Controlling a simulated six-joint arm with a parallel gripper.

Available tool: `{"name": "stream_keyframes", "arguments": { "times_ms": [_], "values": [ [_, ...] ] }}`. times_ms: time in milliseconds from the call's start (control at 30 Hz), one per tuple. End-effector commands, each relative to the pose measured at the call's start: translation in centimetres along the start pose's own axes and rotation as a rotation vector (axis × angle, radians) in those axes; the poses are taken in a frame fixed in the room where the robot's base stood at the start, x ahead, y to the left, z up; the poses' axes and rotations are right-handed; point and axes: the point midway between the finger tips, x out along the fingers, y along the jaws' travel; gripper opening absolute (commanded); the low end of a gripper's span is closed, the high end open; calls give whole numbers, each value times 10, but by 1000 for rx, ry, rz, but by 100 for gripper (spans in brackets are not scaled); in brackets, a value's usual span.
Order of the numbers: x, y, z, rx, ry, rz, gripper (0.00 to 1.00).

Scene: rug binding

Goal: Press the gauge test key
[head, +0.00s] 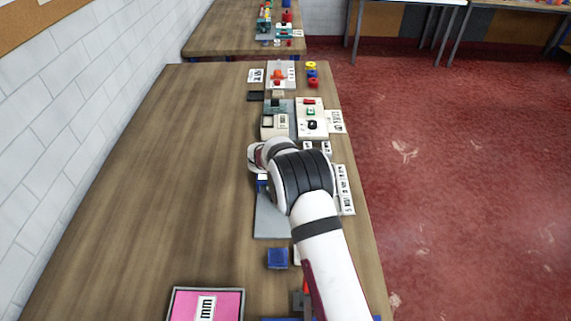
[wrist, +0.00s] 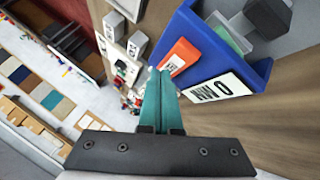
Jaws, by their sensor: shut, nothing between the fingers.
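In the wrist view my gripper (wrist: 160,75) is shut and empty, its teal fingers together. A blue bracket-like body (wrist: 203,50) stands just beyond and to the right of the fingertips. It carries an orange block with dark lettering (wrist: 180,57), a white label (wrist: 219,95), a pale green piece (wrist: 229,33) and a dark grey knob (wrist: 268,17). The tips look close to the orange block, but I cannot tell whether they touch. I cannot tell for sure which part is the gauge test key. In the head view my arm hides the fingers, and only a small blue patch (head: 262,184) shows beside it.
A grey plate (head: 268,225) and a blue block (head: 278,258) lie near my arm. A pink sign (head: 205,305) lies at the front. A pale panel with coloured controls (head: 313,130) and other fixtures stand farther back. The table's left side (head: 160,170) is clear.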

Motion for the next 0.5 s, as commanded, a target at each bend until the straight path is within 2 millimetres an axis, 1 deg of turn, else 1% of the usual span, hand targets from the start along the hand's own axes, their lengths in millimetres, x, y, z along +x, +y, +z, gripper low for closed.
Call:
{"name": "stream_keyframes", "arguments": {
  "times_ms": [500],
  "values": [
    [4,-3,3,1,-1,0,0]
  ]
}}
